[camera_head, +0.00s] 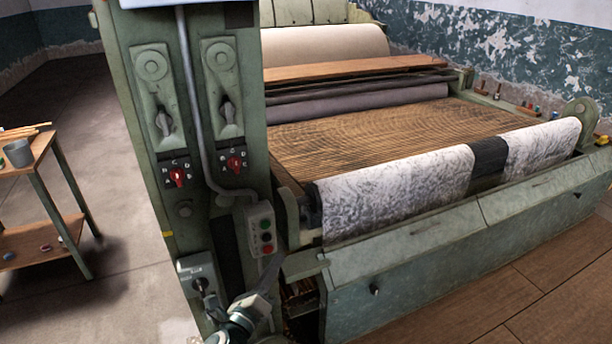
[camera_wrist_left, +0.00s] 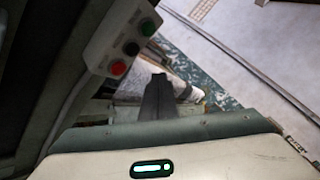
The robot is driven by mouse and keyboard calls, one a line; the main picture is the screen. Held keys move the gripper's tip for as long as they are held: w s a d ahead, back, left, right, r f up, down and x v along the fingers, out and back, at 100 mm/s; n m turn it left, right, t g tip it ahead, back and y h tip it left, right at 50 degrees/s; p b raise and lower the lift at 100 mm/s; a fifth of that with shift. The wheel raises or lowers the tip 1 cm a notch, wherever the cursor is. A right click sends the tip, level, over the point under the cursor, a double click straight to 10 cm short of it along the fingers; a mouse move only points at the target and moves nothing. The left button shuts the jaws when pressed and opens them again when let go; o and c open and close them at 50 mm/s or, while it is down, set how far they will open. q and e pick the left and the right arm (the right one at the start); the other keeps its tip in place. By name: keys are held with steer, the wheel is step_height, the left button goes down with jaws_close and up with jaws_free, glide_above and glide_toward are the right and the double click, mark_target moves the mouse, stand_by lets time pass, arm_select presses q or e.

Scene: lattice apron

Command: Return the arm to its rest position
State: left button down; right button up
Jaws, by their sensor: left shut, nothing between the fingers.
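My left gripper (camera_head: 268,280) is low in the head view, in front of the green machine column (camera_head: 130,100). It is just below the push-button box (camera_head: 261,229), which has green, dark and red buttons. In the left wrist view the dark fingers of my left gripper (camera_wrist_left: 157,85) are together, with nothing between them. The button box (camera_wrist_left: 122,40) is at the upper left there, close beside the fingers; I cannot tell whether they touch. My right gripper is in neither view.
The column carries two levers and red selector knobs (camera_head: 177,177). The machine's wooden bed (camera_head: 390,140) and front panel (camera_head: 450,265) stand to the right. A small wooden-topped cart (camera_head: 40,150) with a grey cup is at the left. Floor between cart and column is clear.

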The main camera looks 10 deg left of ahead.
arm_select(q)
steer(key=s+a+f+n+g+y+b, duration=0.1)
steer(key=s+a+f+n+g, duration=0.15)
steer(key=f, duration=0.85)
steer(key=s+a+f+n+g+y+b, duration=0.15)
steer(key=f+n, duration=0.25)
steer(key=f, duration=0.6)
steer(key=s+a+f+n+g, duration=0.1)
steer(key=s+f+n+g, duration=0.15)
steer(key=s+f, duration=0.4)
steer(key=s+f+n+g, duration=0.1)
steer(key=s+f+n, duration=0.2)
steer(key=f, duration=0.6)
steer(key=s+a+f+n+g, duration=0.15)
steer(key=s+f, duration=0.25)
steer(key=f, duration=0.4)
steer(key=s+f+n+g+b, duration=0.1)
steer(key=s+f+n, duration=0.3)
steer(key=s, duration=0.9)
steer(key=s+f+n+g+y+b, duration=0.1)
steer(key=s+f+n+g, duration=0.3)
steer(key=s+f, duration=0.6)
steer(key=s+f+n+g, duration=0.3)
steer(key=s+f, duration=0.4)
steer(key=s, duration=0.9)
steer(key=shift+s+n+b, duration=0.4)
steer(key=shift+n, duration=0.45)
steer(key=shift+w+y, duration=0.1)
steer(key=shift+y, duration=0.15)
